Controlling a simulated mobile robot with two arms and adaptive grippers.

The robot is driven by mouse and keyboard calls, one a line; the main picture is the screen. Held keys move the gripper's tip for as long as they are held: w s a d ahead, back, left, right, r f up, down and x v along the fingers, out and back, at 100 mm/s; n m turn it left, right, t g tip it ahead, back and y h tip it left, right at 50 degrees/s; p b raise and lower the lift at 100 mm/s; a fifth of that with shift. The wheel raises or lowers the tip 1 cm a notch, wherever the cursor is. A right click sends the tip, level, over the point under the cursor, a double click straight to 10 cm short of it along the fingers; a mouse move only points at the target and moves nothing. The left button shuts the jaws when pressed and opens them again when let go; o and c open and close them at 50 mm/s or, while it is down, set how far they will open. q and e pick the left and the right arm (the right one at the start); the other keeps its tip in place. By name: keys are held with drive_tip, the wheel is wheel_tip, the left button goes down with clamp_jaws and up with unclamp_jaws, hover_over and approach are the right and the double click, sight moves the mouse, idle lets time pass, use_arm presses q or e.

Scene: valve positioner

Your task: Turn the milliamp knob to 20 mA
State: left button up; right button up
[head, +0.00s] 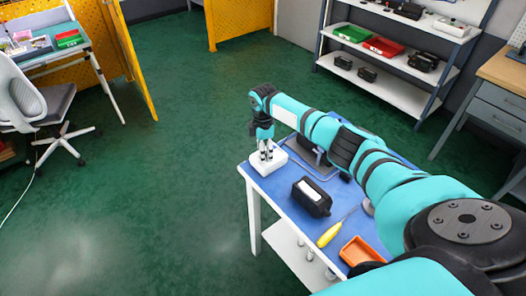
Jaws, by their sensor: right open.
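A small white box (257,168) sits at the far left corner of the blue-topped table (277,195). It may be the unit with the milliamp knob; the knob itself is hidden by my gripper or too small to make out. My right gripper (266,157) points down over the white box, its fingers open and close to the top face. I cannot tell whether the fingertips touch it or stand around a knob. No scale or reading is legible. My left gripper is not in view.
A black case with a white label (312,196), a yellow-handled screwdriver (329,235) and an orange tray (361,251) are on the table. A dark device on a grey frame is partly hidden behind my right arm. Open green floor (150,200) lies to the left.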

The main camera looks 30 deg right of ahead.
drive_tip(key=shift+f, duration=0.6)
clamp_jaws()
